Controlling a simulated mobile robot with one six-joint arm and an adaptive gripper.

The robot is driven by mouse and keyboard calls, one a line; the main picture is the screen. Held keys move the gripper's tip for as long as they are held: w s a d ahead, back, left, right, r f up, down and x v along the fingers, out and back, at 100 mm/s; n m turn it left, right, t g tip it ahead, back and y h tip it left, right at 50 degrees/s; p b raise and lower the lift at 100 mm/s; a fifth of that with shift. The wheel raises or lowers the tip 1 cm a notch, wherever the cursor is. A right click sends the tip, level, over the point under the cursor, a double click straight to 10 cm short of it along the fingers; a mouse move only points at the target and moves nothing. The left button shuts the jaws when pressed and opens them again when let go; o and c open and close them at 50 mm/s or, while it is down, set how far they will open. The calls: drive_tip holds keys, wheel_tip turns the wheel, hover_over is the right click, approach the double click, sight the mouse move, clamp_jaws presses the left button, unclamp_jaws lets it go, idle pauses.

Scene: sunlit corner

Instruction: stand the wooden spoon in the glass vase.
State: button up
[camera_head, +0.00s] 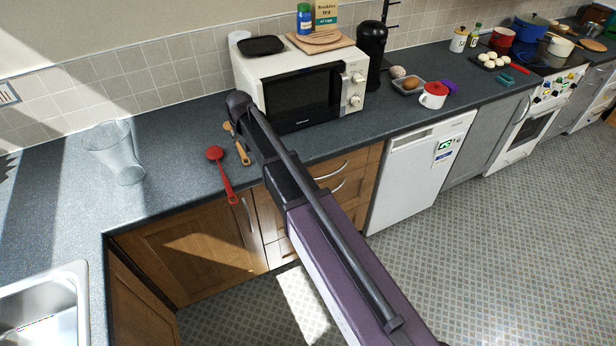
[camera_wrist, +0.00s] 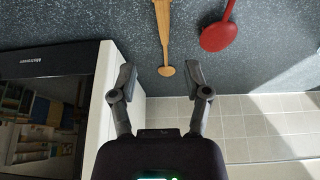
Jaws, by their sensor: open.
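The wooden spoon (camera_head: 243,153) lies on the dark counter left of the microwave, its wider part towards the front edge. In the wrist view the spoon (camera_wrist: 166,48) shows a thin shaft and a small round end lying in line with the gap between my fingers. The clear glass vase (camera_head: 116,152) is on the counter further left, empty as far as I can see. My gripper (camera_wrist: 160,78) is open and empty, above the counter by the spoon's round end. In the head view my arm hides most of the gripper.
A red ladle (camera_head: 222,172) lies between the vase and the spoon, its handle over the counter edge; it also shows in the wrist view (camera_wrist: 218,36). The microwave (camera_head: 300,85) stands close on the right. A sink (camera_head: 45,310) is at lower left. Counter around the vase is clear.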

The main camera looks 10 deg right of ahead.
drive_tip(key=s+d+m+g, duration=0.1)
drive_tip(key=s+d+g, duration=0.1)
drive_tip(key=s+d, duration=0.9)
drive_tip(key=s+d+f+m+g+h, duration=0.1)
drive_tip(key=s+d+g, duration=0.1)
drive_tip(key=s+d, duration=1)
drive_tip(key=s, duration=0.6)
drive_tip(key=shift+s+d+f+m, duration=0.2)
drive_tip(key=shift+s+f+m, duration=0.05)
drive_tip(key=shift+s+m, duration=0.15)
drive_tip(key=shift+c, duration=0.6)
